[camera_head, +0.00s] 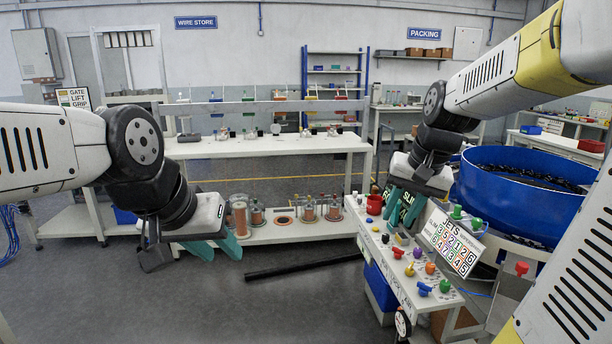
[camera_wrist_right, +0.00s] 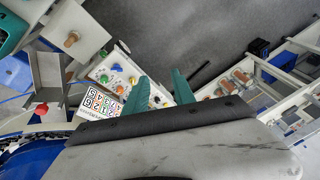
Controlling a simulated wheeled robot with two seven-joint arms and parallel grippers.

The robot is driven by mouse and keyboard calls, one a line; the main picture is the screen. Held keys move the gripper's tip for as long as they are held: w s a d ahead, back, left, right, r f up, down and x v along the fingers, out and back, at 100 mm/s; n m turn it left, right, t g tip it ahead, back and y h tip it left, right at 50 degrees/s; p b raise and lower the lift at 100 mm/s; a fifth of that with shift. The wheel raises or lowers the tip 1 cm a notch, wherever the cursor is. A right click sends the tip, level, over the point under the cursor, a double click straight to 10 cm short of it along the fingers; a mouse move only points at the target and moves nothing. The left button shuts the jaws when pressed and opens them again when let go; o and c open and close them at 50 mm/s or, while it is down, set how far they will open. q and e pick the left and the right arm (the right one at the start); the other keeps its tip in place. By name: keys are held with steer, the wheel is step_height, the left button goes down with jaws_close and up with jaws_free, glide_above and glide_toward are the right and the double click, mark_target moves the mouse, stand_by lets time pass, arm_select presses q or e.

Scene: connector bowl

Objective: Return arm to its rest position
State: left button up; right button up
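My left gripper (camera_head: 215,249) hangs at the left of the head view with its teal fingers pointing down. Its fingers are apart with nothing visible between them, over the grey floor in front of a low shelf. My right gripper (camera_head: 403,213) hangs above the far end of the control panel in the head view. In the right wrist view its two teal fingers (camera_wrist_right: 160,87) are spread apart and empty, with the panel behind them. I cannot tell exactly how far the right fingertips are from the panel.
A panel (camera_head: 395,268) with several coloured knobs and a JETS number card (camera_head: 452,243) lies below my right gripper. A large blue bowl (camera_head: 495,205) holding dark small parts stands to the right. A white workbench (camera_head: 265,147) and spools (camera_head: 239,219) are behind. Open floor lies front left.

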steer(key=s+a+n+t, duration=0.2)
steer(key=s+a, duration=0.3)
steer(key=s, duration=0.9)
steer(key=shift+a+r+n, duration=0.3)
steer(key=shift+r+n, duration=0.05)
steer(key=shift+n, duration=0.45)
steer(key=shift+d, duration=0.1)
